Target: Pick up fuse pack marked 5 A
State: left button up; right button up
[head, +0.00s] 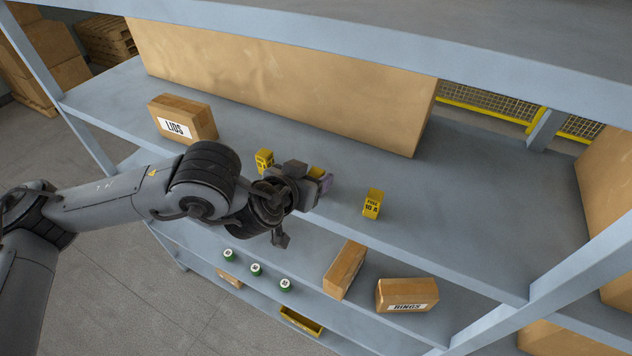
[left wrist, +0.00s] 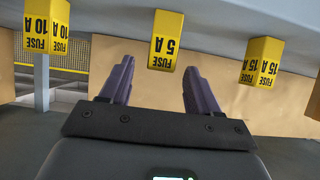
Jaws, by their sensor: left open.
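The fuse pack marked 5 A (left wrist: 165,42) is a small yellow block with black print. In the left wrist view it appears upside down, in line with the gap between my fingers. In the head view only a yellow bit of a pack (head: 316,172) shows behind my left gripper (head: 319,187); its label is hidden. The left gripper, also in the left wrist view (left wrist: 158,72), is open and its purple fingers hold nothing. The 5 A pack appears just beyond the fingertips; whether they touch it is unclear. My right gripper is not in view.
Packs marked 10 A (head: 371,204) and 15 A (left wrist: 261,62) stand on either side, with gaps between. A LIDS box (head: 183,118) stands left and a long carton (head: 285,85) behind. A RINGS box (head: 407,295) is on the lower shelf. The shelf right of 10 A is clear.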

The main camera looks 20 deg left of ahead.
pick_arm(q)
jog(key=shift+w+f, duration=0.15)
jog(key=shift+w, duration=0.15)
jog(key=c, duration=1.1)
jog(key=shift+c, duration=0.2)
